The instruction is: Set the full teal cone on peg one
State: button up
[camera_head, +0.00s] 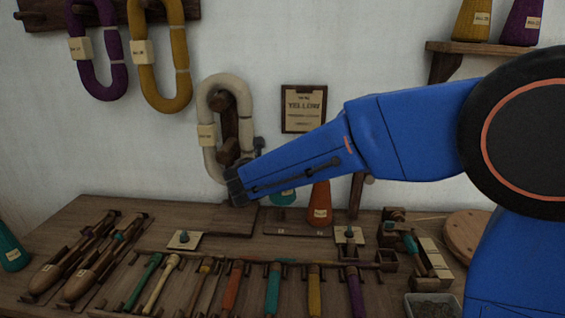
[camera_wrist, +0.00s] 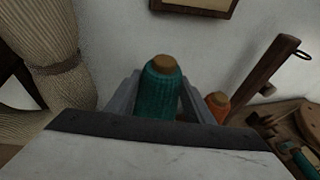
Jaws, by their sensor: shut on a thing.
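A teal cone (camera_wrist: 160,92) with a tan top stands upright between the two fingers of my gripper (camera_wrist: 160,100), which is shut on it. In the head view only the lower part of this teal cone (camera_head: 284,197) shows below my blue forearm, beside an orange cone (camera_head: 319,206). The fingers are hidden behind the arm there. The orange cone also shows in the wrist view (camera_wrist: 217,101), to the right and beyond. A low wooden board (camera_head: 296,224) with small labels lies below the teal cone. I cannot make out peg one.
Another teal cone (camera_head: 10,249) stands at the left edge. Several coloured rods (camera_head: 232,285) lie in a row at the front of the bench. A cream yarn hank (camera_head: 206,135) hangs behind my wrist.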

jog(key=shift+f, duration=3.6)
jog(key=shift+c, duration=0.2)
jog(key=o, duration=1.6)
jog(key=shift+o, duration=0.9)
jog(key=shift+o, duration=1)
